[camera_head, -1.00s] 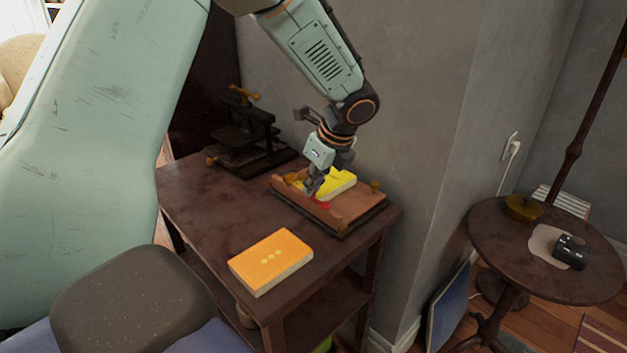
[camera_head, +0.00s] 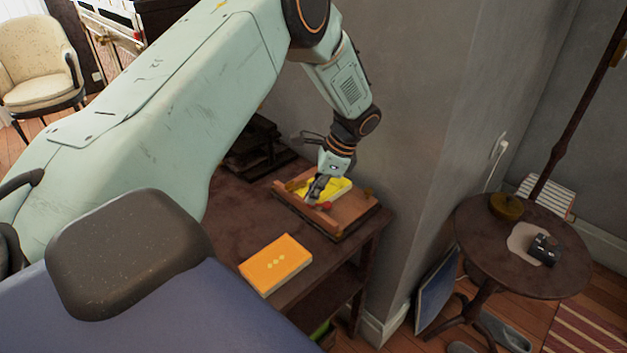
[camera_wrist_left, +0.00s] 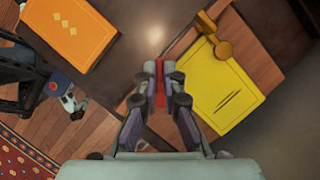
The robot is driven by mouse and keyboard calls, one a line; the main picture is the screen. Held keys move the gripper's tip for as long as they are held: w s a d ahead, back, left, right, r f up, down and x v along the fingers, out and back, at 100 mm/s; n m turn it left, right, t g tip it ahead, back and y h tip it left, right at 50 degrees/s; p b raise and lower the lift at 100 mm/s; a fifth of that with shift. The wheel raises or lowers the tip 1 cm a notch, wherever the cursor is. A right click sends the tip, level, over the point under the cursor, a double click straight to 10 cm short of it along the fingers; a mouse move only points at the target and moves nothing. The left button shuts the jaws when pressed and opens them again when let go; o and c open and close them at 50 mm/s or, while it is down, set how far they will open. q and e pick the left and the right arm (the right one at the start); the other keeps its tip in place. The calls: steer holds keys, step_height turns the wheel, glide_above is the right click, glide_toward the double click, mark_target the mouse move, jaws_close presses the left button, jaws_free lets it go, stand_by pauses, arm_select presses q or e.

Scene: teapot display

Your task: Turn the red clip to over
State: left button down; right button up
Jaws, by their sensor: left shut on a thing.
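The red clip (camera_head: 327,206) shows as a small red spot at the front of a wooden frame (camera_head: 352,220) on the dark table. In the left wrist view the red clip (camera_wrist_left: 160,84) is a narrow upright strip between the fingertips. My left gripper (camera_head: 316,197) points down over the frame and is shut on the clip; it also shows in the left wrist view (camera_wrist_left: 160,78). The fingers hide much of the clip. A yellow book or block (camera_head: 341,187) lies in the frame, right beside the gripper.
An orange book (camera_head: 275,263) lies near the table's front edge. A dark press (camera_head: 255,145) stands at the back left, partly behind my left arm. The grey wall is close behind the frame. A round table (camera_head: 480,240) stands at the right.

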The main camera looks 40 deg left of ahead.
arm_select(q)
steer(key=n+g+h+p, duration=0.1)
steer(key=n, duration=0.2)
steer(key=shift+w+a+n, duration=0.1)
steer(key=shift+a+n, duration=0.05)
steer(key=shift+n, duration=0.25)
steer(key=n+h, duration=0.1)
steer(key=n, duration=0.1)
steer(key=n+h, duration=0.1)
steer(key=n, duration=0.2)
steer(key=shift+w+a+p, duration=0.1)
steer(key=shift+a+p, duration=0.1)
steer(key=shift+p, duration=0.2)
steer(key=c, duration=1.5)
jaws_free()
steer(key=shift+g, duration=0.3)
steer(key=shift+r, duration=0.15)
steer(key=v, duration=1.1)
steer(key=shift+w+a+r, duration=0.1)
steer(key=shift+a+r, duration=0.05)
steer(key=shift+r, duration=0.25)
steer(key=shift+f, duration=0.1)
